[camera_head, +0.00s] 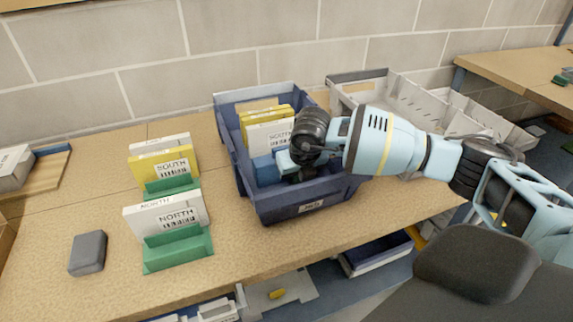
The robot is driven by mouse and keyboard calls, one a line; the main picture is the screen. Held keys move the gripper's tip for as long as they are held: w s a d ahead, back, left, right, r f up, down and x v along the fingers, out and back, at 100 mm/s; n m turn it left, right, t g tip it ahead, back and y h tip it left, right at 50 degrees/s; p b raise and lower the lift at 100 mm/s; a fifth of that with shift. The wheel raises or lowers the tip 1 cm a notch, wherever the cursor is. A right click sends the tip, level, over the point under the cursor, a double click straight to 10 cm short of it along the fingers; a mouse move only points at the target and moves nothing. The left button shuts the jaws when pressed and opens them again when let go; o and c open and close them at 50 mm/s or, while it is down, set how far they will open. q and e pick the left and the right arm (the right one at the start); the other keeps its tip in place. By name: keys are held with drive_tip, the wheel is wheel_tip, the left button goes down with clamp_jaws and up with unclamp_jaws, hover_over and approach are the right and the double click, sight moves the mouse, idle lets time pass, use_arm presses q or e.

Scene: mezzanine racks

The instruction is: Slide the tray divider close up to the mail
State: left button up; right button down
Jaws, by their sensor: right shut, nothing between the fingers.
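The dark blue tray (285,212) stands on the bench in the middle of the view. The mail (270,137), yellow and white pieces standing upright, is toward the back of the tray. A blue piece that looks like the tray divider (265,171) stands in front of the mail, low in the tray. Any gap between it and the mail is hard to judge. My right gripper (284,164) is inside the tray, at the divider's right side, shut and empty. The gripper and wrist hide part of the divider and the tray's right inside. My left gripper is out of view.
Two green holders with mail, marked South (167,165) and North (171,217), stand left of the tray. A dark grey block (88,252) lies at the front left. A grey bin (357,76) stands behind my right arm. A wall closes the back.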

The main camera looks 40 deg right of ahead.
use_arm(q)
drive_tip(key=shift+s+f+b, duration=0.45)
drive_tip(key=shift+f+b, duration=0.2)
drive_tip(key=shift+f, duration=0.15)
use_arm(e)
drive_tip(key=shift+w+d, duration=0.2)
drive_tip(key=shift+w, duration=0.7)
drive_tip(key=shift+w+d, duration=0.2)
drive_tip(key=shift+w, duration=0.7)
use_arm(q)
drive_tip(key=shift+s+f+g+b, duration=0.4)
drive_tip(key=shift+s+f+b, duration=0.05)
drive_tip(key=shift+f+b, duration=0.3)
use_arm(e)
drive_tip(key=shift+w+d, duration=0.2)
drive_tip(key=shift+w, duration=0.55)
drive_tip(key=shift+w+d, duration=0.15)
drive_tip(key=shift+w, duration=0.55)
drive_tip(key=shift+w+d, duration=0.2)
drive_tip(key=shift+w, duration=0.55)
idle(0.4)
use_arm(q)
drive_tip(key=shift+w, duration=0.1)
use_arm(e)
drive_tip(key=shift+s, duration=0.1)
